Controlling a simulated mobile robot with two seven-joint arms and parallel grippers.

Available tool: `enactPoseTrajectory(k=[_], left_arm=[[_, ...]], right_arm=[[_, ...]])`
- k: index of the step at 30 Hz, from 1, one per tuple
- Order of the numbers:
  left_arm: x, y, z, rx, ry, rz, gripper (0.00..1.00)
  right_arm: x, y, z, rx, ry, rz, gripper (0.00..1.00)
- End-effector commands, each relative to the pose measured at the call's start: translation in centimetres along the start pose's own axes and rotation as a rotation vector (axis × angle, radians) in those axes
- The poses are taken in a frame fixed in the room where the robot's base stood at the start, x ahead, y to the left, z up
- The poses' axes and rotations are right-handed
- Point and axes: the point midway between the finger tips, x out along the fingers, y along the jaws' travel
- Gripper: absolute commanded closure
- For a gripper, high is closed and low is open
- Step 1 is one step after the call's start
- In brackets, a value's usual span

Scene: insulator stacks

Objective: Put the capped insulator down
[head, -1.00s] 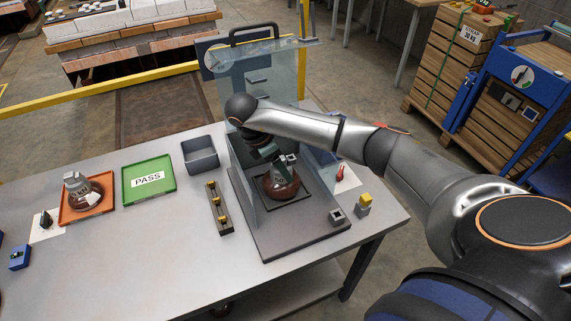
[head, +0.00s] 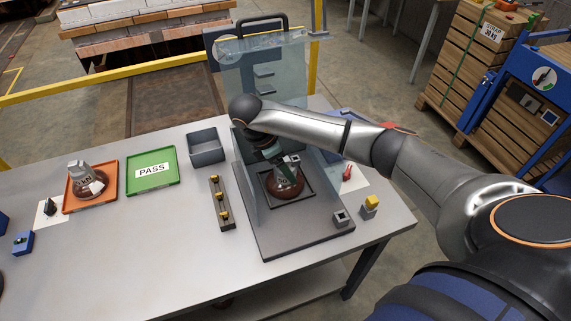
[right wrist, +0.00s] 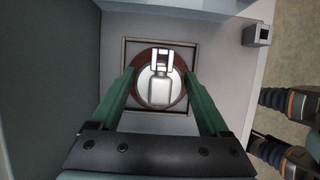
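The capped insulator (head: 286,190) is upright, a brown disc with a pale metal cap, inside the clear-shielded test stand. It is over the square frame (head: 309,201) on the stand's base; I cannot tell whether its underside touches. In the right wrist view the insulator (right wrist: 160,90) sits between the green fingers, within the outline of the square frame (right wrist: 192,45). My left gripper is out of view.
A clear shield (head: 249,75) stands around the stand. Left are a grey bin (head: 207,152), a pegged rack (head: 222,205), an empty green PASS tray (head: 153,184) and an orange tray (head: 70,208) holding another insulator (head: 86,183). The table's front is clear.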

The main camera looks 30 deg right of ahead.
Motion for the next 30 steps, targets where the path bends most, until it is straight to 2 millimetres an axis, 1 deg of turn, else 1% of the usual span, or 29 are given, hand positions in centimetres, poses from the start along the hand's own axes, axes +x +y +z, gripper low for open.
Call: enactPoseTrajectory(k=[1,5,11,14,17,21,25,30], left_arm=[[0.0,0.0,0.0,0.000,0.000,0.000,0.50],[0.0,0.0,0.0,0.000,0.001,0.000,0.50],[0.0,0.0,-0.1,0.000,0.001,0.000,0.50],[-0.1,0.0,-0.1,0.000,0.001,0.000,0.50],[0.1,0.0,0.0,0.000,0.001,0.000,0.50],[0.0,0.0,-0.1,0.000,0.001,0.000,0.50],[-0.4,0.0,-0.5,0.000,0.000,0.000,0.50],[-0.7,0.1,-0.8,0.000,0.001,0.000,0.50]], right_arm=[[0.0,0.0,0.0,0.000,0.000,0.000,0.14],[0.0,0.0,0.0,0.000,0.000,0.000,0.00],[0.0,0.0,0.0,0.000,0.000,0.000,0.00],[-0.4,0.1,0.1,0.000,0.001,0.002,0.00],[-1.6,0.1,0.0,0.000,0.002,0.004,0.00],[-4.3,0.2,0.1,0.000,0.002,0.006,0.00],[-6.5,0.1,0.2,-0.001,0.001,0.004,0.00],[-7.6,0.1,0.1,0.000,0.000,0.002,0.00]])
